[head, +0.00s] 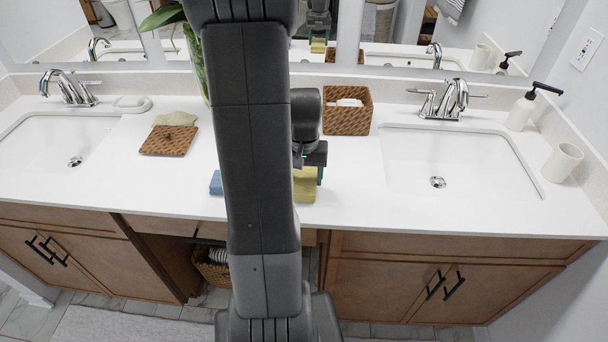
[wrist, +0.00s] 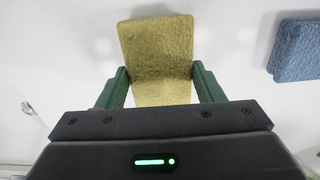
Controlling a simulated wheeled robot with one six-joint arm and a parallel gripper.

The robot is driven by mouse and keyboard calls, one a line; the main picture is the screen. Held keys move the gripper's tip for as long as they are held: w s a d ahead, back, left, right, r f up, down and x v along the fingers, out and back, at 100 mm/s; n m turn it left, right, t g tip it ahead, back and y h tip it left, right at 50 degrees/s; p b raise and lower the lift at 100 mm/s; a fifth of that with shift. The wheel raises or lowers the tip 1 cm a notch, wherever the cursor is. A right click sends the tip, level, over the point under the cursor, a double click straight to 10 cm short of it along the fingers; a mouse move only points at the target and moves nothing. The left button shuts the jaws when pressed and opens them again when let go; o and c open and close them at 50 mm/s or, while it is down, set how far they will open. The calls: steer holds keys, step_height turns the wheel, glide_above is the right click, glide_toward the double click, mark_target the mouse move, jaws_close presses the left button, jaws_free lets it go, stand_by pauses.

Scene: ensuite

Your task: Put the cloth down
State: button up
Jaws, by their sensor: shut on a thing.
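A yellow cloth (wrist: 156,50) is between the two green fingers of my gripper (wrist: 160,85) in the wrist view, and the fingers are shut on its sides. In the head view the yellow cloth (head: 305,186) is at the white counter (head: 350,205), near its front edge and partly hidden by my arm. My gripper (head: 314,170) is above it there. I cannot tell whether the cloth touches the counter. A blue folded cloth (wrist: 298,50) lies apart at the right in the wrist view. It also shows left of my arm in the head view (head: 216,183).
A woven basket (head: 347,112) with white contents stands behind my gripper. The right sink (head: 455,165) and left sink (head: 55,140) flank the counter. A woven square lid (head: 169,141) lies left of my arm. A soap bottle (head: 521,112) and cup (head: 562,162) stand at the far right.

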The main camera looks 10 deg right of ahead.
mark_target(304, 179)
steer(key=shift+f, duration=0.2)
steer(key=o, duration=0.9)
steer(key=shift+r, duration=0.1)
step_height(304, 179, up, 12)
steer(key=shift+r, duration=0.15)
step_height(304, 179, down, 13)
steer(key=shift+r, duration=1.85)
